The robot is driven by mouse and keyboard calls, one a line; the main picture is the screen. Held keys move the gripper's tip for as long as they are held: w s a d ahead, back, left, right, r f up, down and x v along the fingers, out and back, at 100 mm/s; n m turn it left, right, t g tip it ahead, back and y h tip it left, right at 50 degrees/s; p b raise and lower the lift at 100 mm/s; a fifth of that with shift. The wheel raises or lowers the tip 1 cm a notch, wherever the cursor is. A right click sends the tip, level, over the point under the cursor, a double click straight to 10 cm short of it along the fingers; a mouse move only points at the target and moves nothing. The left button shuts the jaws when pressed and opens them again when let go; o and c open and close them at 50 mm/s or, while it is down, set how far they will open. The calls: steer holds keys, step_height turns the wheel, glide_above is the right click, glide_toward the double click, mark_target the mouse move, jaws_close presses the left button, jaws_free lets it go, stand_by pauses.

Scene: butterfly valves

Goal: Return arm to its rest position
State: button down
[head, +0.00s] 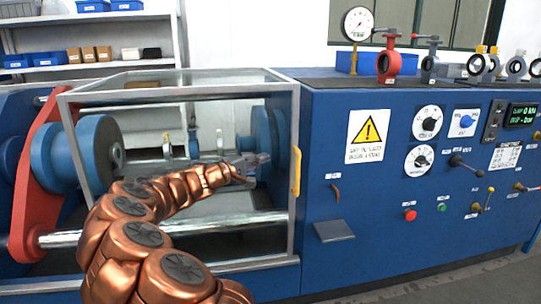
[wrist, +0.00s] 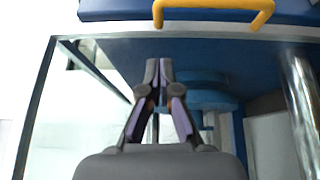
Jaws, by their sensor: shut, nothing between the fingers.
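My copper-coloured arm reaches from the bottom of the head view up and right to the framed, clear guard of the blue machine. My gripper (head: 262,160) is at the right part of the guard, left of the yellow handle (head: 296,172). In the wrist view my gripper (wrist: 159,65) has its fingertips together with nothing between them. The yellow handle also shows at the top of the wrist view (wrist: 212,8). A blue round part (wrist: 205,95) lies beyond the fingers. I cannot tell whether the gripper touches anything.
The guard's metal frame (head: 180,92) surrounds the space around my arm. A red arm (head: 38,180) and blue discs (head: 85,155) stand at left. The control panel (head: 375,215) is at right, with red (head: 388,66) and other valves on top. Floor shows at lower right.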

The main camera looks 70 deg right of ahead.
steer(key=shift+v, duration=2.25)
steer(key=shift+r, duration=0.15)
